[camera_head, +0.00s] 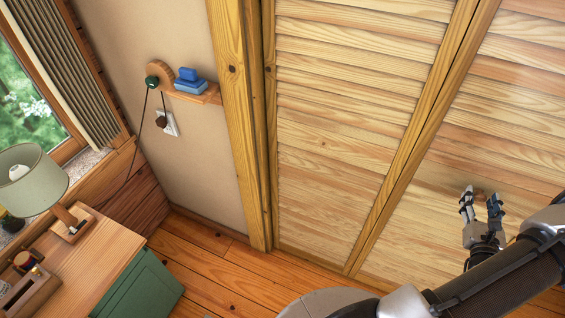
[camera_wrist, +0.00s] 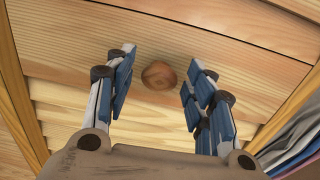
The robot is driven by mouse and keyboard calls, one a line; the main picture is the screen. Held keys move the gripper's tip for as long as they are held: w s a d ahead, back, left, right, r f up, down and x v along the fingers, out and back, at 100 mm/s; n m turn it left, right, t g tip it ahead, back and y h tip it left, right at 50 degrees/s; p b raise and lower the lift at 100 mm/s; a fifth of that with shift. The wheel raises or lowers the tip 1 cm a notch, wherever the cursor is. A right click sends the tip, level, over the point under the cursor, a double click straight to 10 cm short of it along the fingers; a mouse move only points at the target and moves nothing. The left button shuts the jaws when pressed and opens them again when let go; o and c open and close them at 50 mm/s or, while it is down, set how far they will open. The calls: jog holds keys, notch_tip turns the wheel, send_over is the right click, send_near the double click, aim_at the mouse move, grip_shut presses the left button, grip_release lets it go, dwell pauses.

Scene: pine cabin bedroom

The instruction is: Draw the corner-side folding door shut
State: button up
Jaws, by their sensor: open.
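The louvred pine folding door stands at the centre and right in the head view, with a left panel (camera_head: 345,120) by the wall post and a right panel (camera_head: 510,110). A dark seam between their stiles runs diagonally. My gripper (camera_head: 481,194) is open in front of the right panel. In the wrist view its blue-padded fingers (camera_wrist: 160,60) are on either side of a round wooden knob (camera_wrist: 159,76) on the door panel (camera_wrist: 220,60). Contact with the knob is not visible. The knob is largely hidden by my fingers in the head view.
Folded or hanging cloth (camera_wrist: 298,145) shows past the panel's edge in the wrist view. A green cabinet (camera_head: 140,285) with a lamp (camera_head: 32,180) stands at lower left. A small wall shelf (camera_head: 200,95) holds blue items. Plank floor (camera_head: 235,275) lies clear between.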

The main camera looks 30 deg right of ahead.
jog(key=v, duration=0.7)
dwell(0.6)
